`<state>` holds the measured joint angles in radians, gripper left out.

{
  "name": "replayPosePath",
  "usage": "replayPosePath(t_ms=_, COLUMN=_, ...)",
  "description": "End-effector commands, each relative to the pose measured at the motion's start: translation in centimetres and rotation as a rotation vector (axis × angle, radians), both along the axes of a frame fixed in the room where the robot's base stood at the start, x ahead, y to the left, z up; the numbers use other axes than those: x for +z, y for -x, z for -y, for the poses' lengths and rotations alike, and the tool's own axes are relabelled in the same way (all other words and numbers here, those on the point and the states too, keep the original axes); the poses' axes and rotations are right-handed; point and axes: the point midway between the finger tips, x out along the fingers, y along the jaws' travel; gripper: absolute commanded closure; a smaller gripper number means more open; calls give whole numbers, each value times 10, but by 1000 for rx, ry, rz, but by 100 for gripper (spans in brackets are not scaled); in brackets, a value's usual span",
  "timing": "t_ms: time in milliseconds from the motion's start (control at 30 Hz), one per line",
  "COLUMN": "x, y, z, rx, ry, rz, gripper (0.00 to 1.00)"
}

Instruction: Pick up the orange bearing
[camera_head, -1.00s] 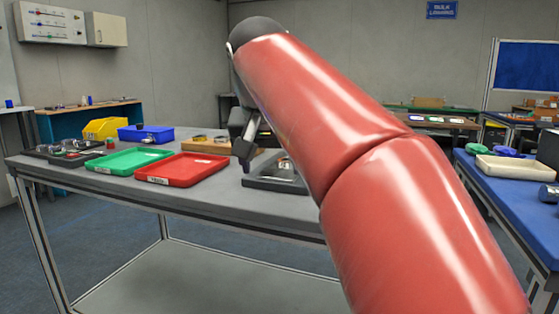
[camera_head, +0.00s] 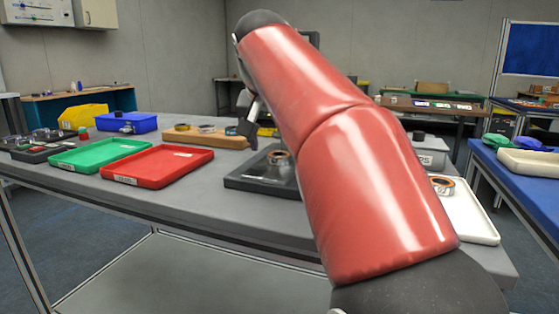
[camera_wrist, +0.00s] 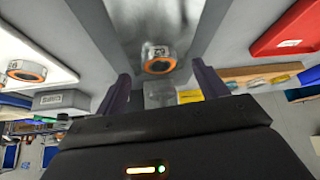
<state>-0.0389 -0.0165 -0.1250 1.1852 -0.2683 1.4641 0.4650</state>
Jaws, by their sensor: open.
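A metallic ring bearing with an orange inner band (camera_head: 278,155) stands on a dark grey tray (camera_head: 245,183) on the grey table. In the wrist view the bearing (camera_wrist: 158,62) appears between and beyond my fingers, apart from them. A second bearing with an orange band (camera_head: 441,184) is on a white tray (camera_head: 472,215) at the right, and it also shows in the wrist view (camera_wrist: 26,72). My gripper (camera_wrist: 161,88) is open and empty. In the head view my red arm hides most of it; a dark finger shows left of the bearing.
A red tray (camera_head: 157,168) and a green tray (camera_head: 98,154) lie to the left. A wooden block with rings (camera_head: 205,137), a blue bin (camera_head: 127,122) and a yellow bin (camera_head: 84,117) are behind. A grey box (camera_head: 430,150) stands behind the white tray. A blue table (camera_head: 520,172) is at right.

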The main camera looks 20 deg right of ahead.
Motion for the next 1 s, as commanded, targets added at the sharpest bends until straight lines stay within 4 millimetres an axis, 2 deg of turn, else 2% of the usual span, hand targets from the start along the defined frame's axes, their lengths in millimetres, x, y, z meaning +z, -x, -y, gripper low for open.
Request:
replayPosePath(t_ms=33, x=-8, y=-3, z=4, rx=-1, ry=0, rz=-3, gripper=28)
replayPosePath(t_ms=167, x=-20, y=-10, z=8, rx=-2, ry=-1, rz=-1, gripper=28)
replayPosePath(t_ms=467, x=-22, y=-12, z=9, rx=-3, ry=-1, rz=2, gripper=29)
replayPosePath(t_ms=833, x=-22, y=-12, z=9, rx=-3, ry=-1, rz=2, gripper=78)
replayPosePath(t_ms=900, x=-22, y=-11, z=9, rx=-3, ry=-1, rz=2, gripper=84)
replayPosePath(t_ms=1000, x=-22, y=-11, z=9, rx=-3, ry=-1, rz=2, gripper=84)
